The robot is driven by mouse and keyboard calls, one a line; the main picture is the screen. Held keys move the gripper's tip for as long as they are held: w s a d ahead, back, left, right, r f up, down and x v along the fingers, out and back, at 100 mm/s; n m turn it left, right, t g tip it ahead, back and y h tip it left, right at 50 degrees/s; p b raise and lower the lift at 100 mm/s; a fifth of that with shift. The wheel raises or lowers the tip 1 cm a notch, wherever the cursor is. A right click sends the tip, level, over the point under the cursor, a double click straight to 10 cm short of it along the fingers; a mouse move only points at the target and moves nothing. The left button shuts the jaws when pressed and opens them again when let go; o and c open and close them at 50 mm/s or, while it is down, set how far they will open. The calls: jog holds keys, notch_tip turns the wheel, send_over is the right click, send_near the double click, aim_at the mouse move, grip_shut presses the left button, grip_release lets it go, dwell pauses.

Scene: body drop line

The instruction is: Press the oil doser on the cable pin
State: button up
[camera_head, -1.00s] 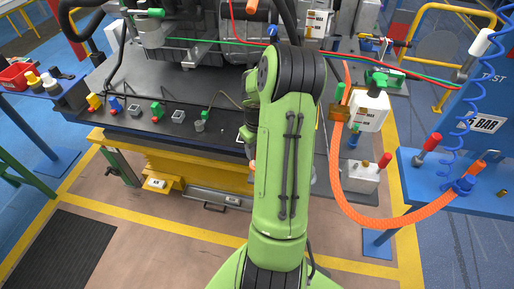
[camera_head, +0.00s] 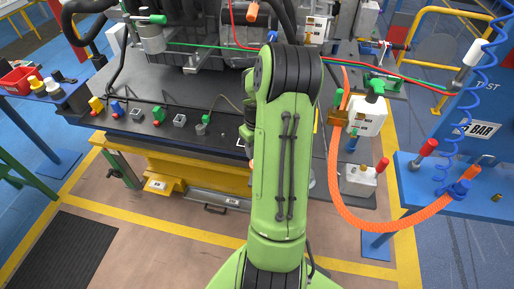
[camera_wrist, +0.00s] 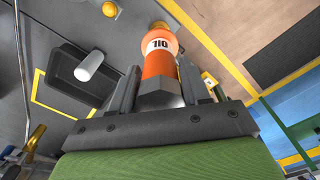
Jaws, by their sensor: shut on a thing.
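In the wrist view, my gripper (camera_wrist: 160,88) is shut on an orange oil doser (camera_wrist: 160,64) with a white band lettered OIL. The doser's pale rounded end points away from the palm. In the head view the gripper and doser are hidden behind my green arm. I cannot identify the cable pin for certain. A thin cable (camera_head: 222,97) rises from a small green-topped fitting (camera_head: 201,129) on the dark bench, left of my arm. I see no contact between the doser and anything besides the jaws.
The dark bench top (camera_head: 140,95) carries an engine and a row of small coloured fittings. A dark tray (camera_wrist: 65,72) with a white cylinder (camera_wrist: 90,65) shows in the wrist view. A thick orange hose (camera_head: 338,190) hangs right of my arm, ending at a blue stand (camera_head: 415,190).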

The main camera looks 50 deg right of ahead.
dwell(0.4)
notch_tip(320, 180, up, 5)
jog(key=p, duration=0.4)
jog(key=shift+r, duration=0.1)
